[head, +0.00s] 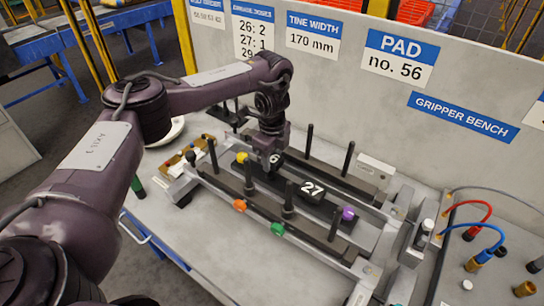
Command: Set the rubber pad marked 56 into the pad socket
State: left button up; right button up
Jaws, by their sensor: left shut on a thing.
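My left gripper (271,147) is at the far-left part of the metal fixture on the bench. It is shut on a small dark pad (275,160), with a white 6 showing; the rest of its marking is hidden. Another dark block marked 27 (312,189) sits in the fixture to the right and nearer. I cannot make out the pad socket; the gripper and held pad cover part of the fixture there, and I cannot tell whether the pad touches it. My right gripper is not in view.
The fixture has long dark rails with upright black posts (333,218) and coloured knobs: yellow (242,157), orange (239,205), green (277,228) and purple (348,214). A panel behind carries a sign reading PAD no. 56 (398,60). Red and blue hoses (490,236) stand at right.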

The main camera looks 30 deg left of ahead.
pick_arm(q)
jog(key=shift+f, duration=0.25)
dwell(0.4)
jog(key=shift+f+b, duration=0.65)
jog(key=shift+f, duration=0.35)
jog(key=shift+f+b, duration=0.3)
jog(key=shift+f, duration=0.75)
dwell(1.3)
jog(key=o, duration=1.1)
jog(key=shift+c, duration=0.2)
notch_tip(320, 180, up, 8)
jog(key=shift+f+p, duration=0.1)
jog(key=shift+p, duration=0.35)
